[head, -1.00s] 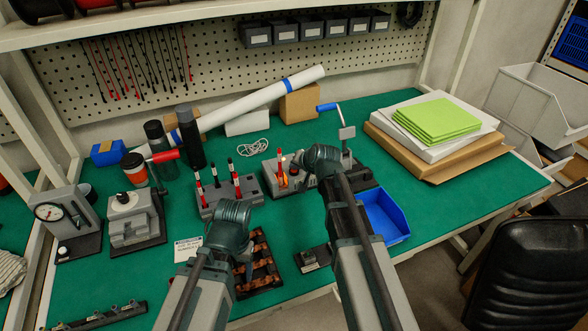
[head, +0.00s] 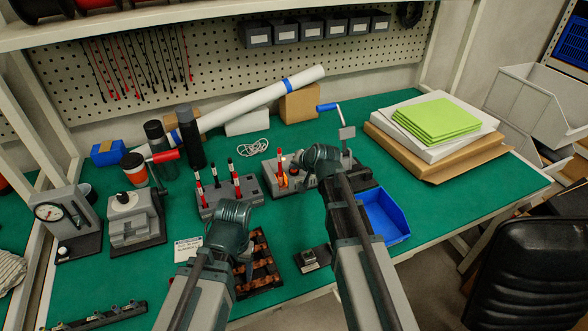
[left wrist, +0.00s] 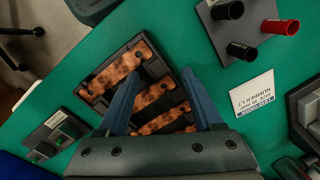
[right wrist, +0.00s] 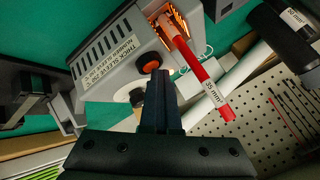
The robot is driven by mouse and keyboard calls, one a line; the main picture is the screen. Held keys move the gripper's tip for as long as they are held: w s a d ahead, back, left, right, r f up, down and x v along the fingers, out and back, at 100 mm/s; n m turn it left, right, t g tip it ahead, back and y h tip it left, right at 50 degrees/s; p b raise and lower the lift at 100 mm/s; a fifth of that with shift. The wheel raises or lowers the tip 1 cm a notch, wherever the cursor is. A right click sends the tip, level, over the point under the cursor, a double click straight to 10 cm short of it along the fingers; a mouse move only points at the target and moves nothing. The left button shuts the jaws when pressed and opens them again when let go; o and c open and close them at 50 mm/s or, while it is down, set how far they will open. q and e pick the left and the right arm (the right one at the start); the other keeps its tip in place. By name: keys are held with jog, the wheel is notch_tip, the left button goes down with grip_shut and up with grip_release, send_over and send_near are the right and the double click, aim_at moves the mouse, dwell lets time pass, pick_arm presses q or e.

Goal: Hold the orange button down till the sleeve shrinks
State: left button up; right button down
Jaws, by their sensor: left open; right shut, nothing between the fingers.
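The orange button (right wrist: 150,62) sits in a dark ring on the grey heater box (right wrist: 112,62), which is labelled for thick sleeve. My right gripper (right wrist: 157,76) is shut and empty, with its tips right at the button's lower edge; I cannot tell whether they press it. A red sleeve (right wrist: 190,58) marked 35 mm² stands in the heater's slot, where the coils glow orange. In the head view the heater (head: 270,188) is partly hidden behind my right gripper (head: 300,168). My left gripper (left wrist: 160,76) is open above the black tray (left wrist: 98,112) of copper busbars.
A grey block with red and black sleeves (head: 215,205) stands left of the heater. A blue bin (head: 390,222) lies to the right. A white label card (left wrist: 252,96) lies near the tray. Green table is free between heater and tray.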

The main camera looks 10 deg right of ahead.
aim_at(295, 175)
pick_arm(q)
jog(key=shift+r, duration=0.1)
pick_arm(e)
jog(key=shift+r, duration=0.15)
dwell(0.7)
pick_arm(q)
jog(key=shift+r+p, duration=0.85)
jog(key=shift+p, duration=0.1)
pick_arm(e)
jog(key=shift+r, duration=0.85)
pick_arm(q)
jog(key=shift+r, duration=0.1)
notch_tip(295, 175, up, 5)
jog(key=p, duration=0.5)
pick_arm(e)
notch_tip(295, 175, up, 5)
